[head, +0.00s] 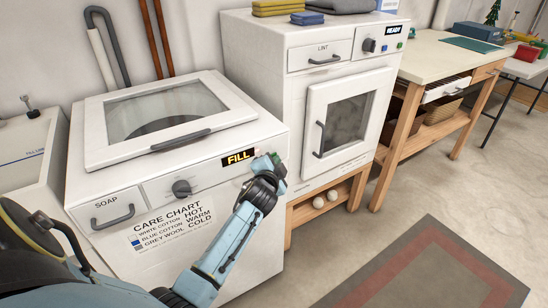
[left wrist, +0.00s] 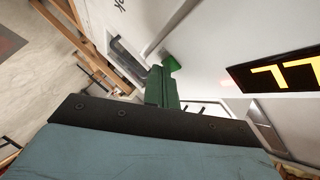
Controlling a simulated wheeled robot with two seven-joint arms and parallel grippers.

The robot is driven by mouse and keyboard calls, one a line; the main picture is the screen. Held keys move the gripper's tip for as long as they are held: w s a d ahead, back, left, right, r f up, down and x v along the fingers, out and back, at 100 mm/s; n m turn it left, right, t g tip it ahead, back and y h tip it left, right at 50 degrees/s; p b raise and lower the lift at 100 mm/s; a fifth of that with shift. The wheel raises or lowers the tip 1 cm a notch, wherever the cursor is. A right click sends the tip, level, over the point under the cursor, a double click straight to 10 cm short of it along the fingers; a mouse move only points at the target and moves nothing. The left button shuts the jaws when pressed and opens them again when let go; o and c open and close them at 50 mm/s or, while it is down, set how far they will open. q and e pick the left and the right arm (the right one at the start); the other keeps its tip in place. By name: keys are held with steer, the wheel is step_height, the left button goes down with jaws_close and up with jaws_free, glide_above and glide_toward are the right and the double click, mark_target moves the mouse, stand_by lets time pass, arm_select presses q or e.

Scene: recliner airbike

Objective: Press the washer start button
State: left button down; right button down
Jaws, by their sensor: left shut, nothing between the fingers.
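The white washer (head: 75,185) stands at the left in the head view, with a lid with a window on top and a knob (head: 181,188) on its front. Its display (head: 239,157) reads FILL in yellow; part of this display (left wrist: 285,73) also shows large in the left wrist view. My left gripper (head: 268,163) is at the panel's right end, just right of the display. Its green fingers (left wrist: 163,84) are shut and empty. A bright green button (left wrist: 173,62) shows just beyond the fingertips; I cannot tell whether they touch it. My right gripper is not in view.
A white dryer (head: 300,90) with a READY display (head: 393,30) stands to the right of the washer. A wooden workbench (head: 440,55) is farther right, and a sink (head: 30,150) is at the left. A rug (head: 430,270) lies on open floor.

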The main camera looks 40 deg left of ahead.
arm_select(q)
steer(key=shift+s+d, duration=0.3)
steer(key=shift+d, duration=0.4)
steer(key=d, duration=0.1)
steer(key=s+d, duration=0.1)
steer(key=d, duration=0.1)
steer(key=s+d, duration=0.1)
steer(key=shift+d, duration=0.3)
